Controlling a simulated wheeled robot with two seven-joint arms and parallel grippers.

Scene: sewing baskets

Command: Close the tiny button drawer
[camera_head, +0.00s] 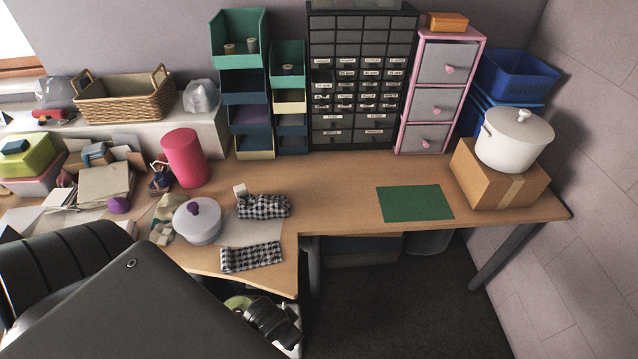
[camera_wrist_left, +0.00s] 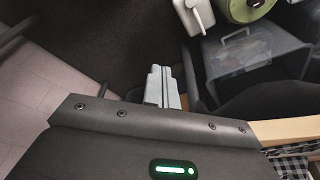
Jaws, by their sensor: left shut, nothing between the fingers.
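A black cabinet of tiny drawers (camera_head: 362,128) stands against the back wall in the head view. Most drawer fronts carry white labels. One small drawer (camera_head: 322,76) in the left column looks darker and seems to stick out, but it is too small to be sure how far. My left gripper (camera_wrist_left: 160,72) shows in the left wrist view with its pale grey fingers together and empty, over the dark floor. It is well away from the cabinet. My right gripper is in neither view.
Green and blue stacked bins (camera_head: 240,40) stand left of the cabinet, a pink-framed drawer tower (camera_head: 408,130) right of it. A green mat (camera_head: 414,203) lies on the desk (camera_head: 345,200). A white pot (camera_head: 513,140) sits on a cardboard box (camera_head: 500,185). The desk before the cabinet is clear.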

